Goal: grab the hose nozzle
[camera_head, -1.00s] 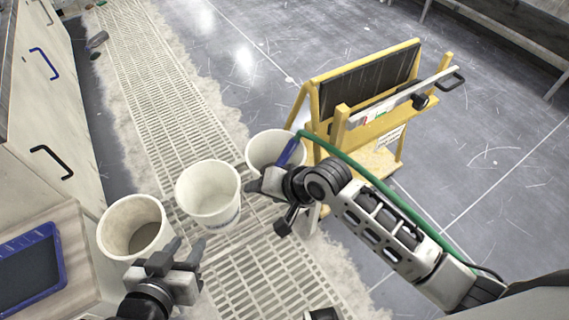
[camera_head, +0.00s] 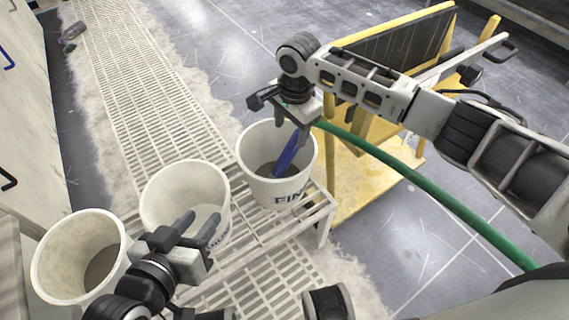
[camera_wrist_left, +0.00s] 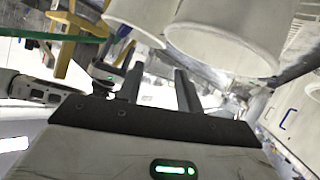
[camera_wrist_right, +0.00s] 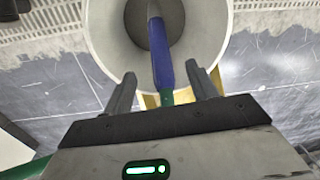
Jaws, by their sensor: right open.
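The blue hose nozzle (camera_head: 289,152) points down into the far white bucket (camera_head: 262,195), at the end of a green hose (camera_head: 430,190). My right gripper (camera_head: 288,118) is open above this bucket's back rim. In the right wrist view the nozzle (camera_wrist_right: 160,55) runs between the open fingers (camera_wrist_right: 162,78) and on into the bucket, with the green hose (camera_wrist_right: 167,97) behind it. I cannot tell whether a finger touches it. My left gripper (camera_head: 192,226) is open and empty, over the front of the middle bucket; its fingers (camera_wrist_left: 157,78) stand apart in the left wrist view.
The middle bucket (camera_head: 160,192) and near bucket (camera_head: 52,262) stand in a row with the far one on a slatted rack (camera_head: 318,215). A yellow frame (camera_head: 345,160) stands close to the right. The hose passes under my right arm. Open grey floor (camera_head: 230,50) lies behind.

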